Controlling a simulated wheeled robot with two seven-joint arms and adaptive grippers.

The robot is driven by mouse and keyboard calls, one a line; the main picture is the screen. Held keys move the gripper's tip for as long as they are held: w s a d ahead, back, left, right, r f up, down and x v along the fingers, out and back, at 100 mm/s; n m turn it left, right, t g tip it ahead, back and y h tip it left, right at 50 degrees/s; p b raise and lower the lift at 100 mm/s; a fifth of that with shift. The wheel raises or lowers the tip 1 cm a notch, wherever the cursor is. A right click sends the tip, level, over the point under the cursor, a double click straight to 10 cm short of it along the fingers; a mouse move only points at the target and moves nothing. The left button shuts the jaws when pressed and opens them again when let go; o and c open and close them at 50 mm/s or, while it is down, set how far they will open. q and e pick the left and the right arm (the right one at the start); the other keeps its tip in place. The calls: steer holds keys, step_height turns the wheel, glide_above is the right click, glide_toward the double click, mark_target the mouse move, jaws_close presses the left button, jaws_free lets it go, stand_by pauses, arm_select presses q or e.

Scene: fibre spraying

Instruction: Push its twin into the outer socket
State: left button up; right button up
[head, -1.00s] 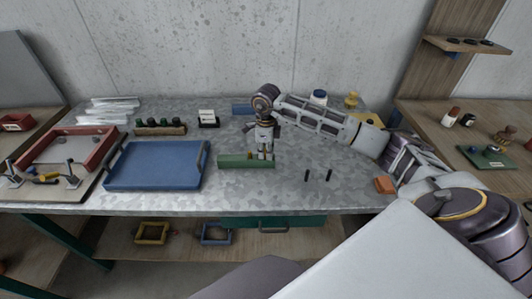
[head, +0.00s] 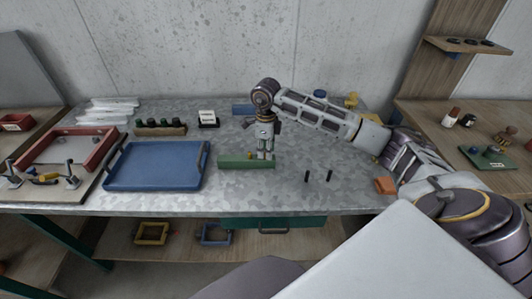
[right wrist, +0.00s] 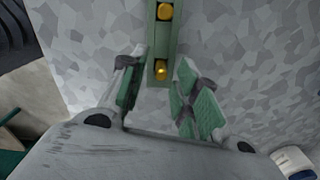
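A narrow green block (head: 236,163) lies on the metal bench. In the right wrist view the green block (right wrist: 151,58) carries two brass-coloured round pieces: one (right wrist: 160,70) near its end, the other (right wrist: 165,12) farther along. I cannot tell how deep either sits. My right gripper (head: 265,157) points down over the right end of the block. In the right wrist view its fingers (right wrist: 163,92) are apart, one each side of the block's end, with nothing between the pads. My left gripper is out of view.
Two small black pegs (head: 306,177) (head: 328,176) stand right of the block. An orange block (head: 385,185) is near the right edge. A blue tray (head: 150,184) lies left, with a red frame (head: 102,150) beyond. Bench in front of the block is clear.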

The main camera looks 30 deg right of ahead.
step_height(320, 180, up, 10)
stand_by(0.5)
steer(key=shift+f, duration=0.1)
stand_by(1.0)
